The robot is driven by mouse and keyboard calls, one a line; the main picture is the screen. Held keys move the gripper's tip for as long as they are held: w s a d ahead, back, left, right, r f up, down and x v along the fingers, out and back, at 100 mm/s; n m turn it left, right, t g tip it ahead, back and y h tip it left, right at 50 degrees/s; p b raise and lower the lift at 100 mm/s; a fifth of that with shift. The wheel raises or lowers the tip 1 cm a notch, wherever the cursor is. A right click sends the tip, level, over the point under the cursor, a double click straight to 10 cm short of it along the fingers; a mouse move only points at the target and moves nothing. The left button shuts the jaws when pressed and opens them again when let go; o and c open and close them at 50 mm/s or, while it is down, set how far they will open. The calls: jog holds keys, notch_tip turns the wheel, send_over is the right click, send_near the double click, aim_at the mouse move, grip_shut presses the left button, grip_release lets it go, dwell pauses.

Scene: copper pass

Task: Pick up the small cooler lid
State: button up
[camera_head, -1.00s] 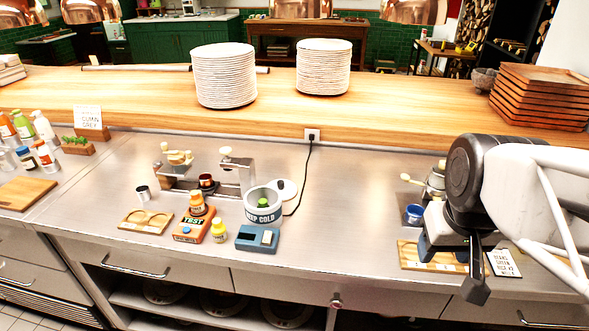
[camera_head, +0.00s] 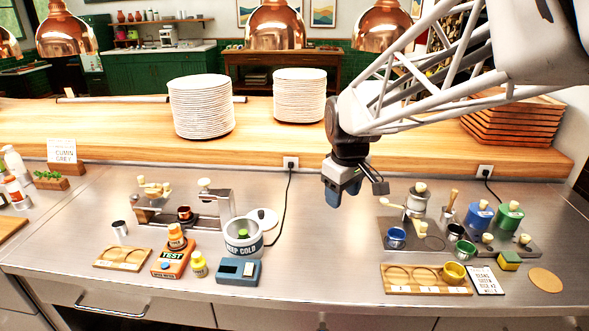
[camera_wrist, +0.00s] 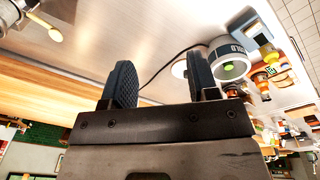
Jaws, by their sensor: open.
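The small cooler lid (camera_head: 264,218) is a white disc with a knob, lying on the steel counter just behind and right of the "KEEP COLD" cooler (camera_head: 243,240). The cooler is a pale round tub, open at the top, with something green inside. My gripper (camera_head: 336,197) is above the counter, to the right of the lid and higher than it. It is open and empty. In the wrist view my two dark fingers (camera_wrist: 160,85) are spread apart; the lid (camera_wrist: 180,68) shows partly behind the right finger, next to the cooler (camera_wrist: 232,66).
A black cable (camera_head: 287,205) runs from the wall socket past the lid. A metal stand (camera_head: 215,207) is left. The counter between lid and right-hand coffee things is clear.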

jog(key=w+a+f+n, duration=0.5)
jog(key=w+a+f, duration=0.1)
jog(key=w+a, duration=0.55)
jog(key=n+g, duration=0.1)
jog(key=n, duration=0.3)
send_over(261, 211)
notch_tip(261, 211, down, 8)
jog(key=shift+s+r, duration=0.1)
jog(key=shift+r, duration=0.15)
jog(key=shift+f, duration=1.35)
jog(key=shift+f, duration=2.55)
grip_shut()
jog(key=shift+r, duration=0.1)
